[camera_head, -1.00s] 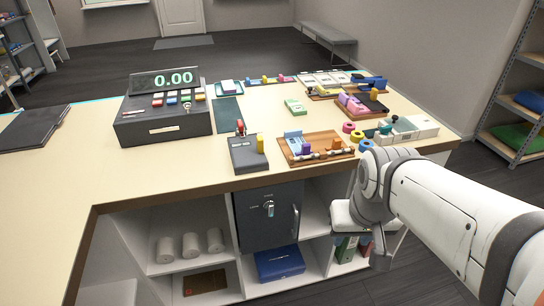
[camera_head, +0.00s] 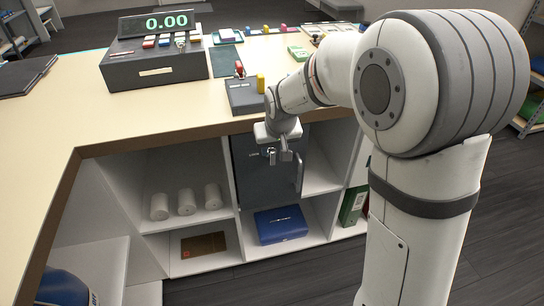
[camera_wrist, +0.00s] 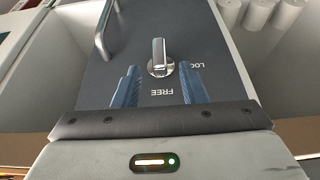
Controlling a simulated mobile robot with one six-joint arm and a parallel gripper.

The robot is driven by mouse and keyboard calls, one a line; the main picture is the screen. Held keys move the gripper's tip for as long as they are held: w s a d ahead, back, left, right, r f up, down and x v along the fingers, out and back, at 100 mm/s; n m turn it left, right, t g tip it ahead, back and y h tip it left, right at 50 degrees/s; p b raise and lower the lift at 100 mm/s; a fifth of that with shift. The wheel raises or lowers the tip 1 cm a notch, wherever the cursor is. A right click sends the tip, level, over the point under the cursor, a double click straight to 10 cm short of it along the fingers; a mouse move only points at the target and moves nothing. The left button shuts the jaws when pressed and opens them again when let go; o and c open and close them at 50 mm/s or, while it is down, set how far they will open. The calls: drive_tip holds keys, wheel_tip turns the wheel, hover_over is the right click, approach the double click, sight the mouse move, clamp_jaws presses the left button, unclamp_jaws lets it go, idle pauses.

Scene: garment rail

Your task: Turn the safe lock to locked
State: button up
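The safe (camera_head: 262,178) is a dark grey box in the shelving under the counter, with its door closed. Its lock (camera_wrist: 159,58) is a silver knob on a round base, seen upside down in the wrist view. The word FREE shows by the knob on the gripper's side, and the letters LOC show to the right. My gripper (camera_wrist: 158,88) is open, with its two blue-grey fingers apart and nothing between them. The knob lies just beyond the fingertips, roughly centred between them. In the head view, my gripper (camera_head: 284,154) is in front of the safe's upper part and partly hides the lock.
The safe's door handle (camera_wrist: 105,32) stands out at the upper left in the wrist view. The counter edge (camera_head: 200,130) overhangs the shelves. White rolls (camera_head: 186,202) stand left of the safe, and a blue box (camera_head: 281,225) lies below it.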

sight(273, 152)
drive_tip(key=x, duration=0.5)
drive_tip(key=shift+f+b, duration=0.2)
drive_tip(key=shift+b, duration=0.1)
clamp_jaws()
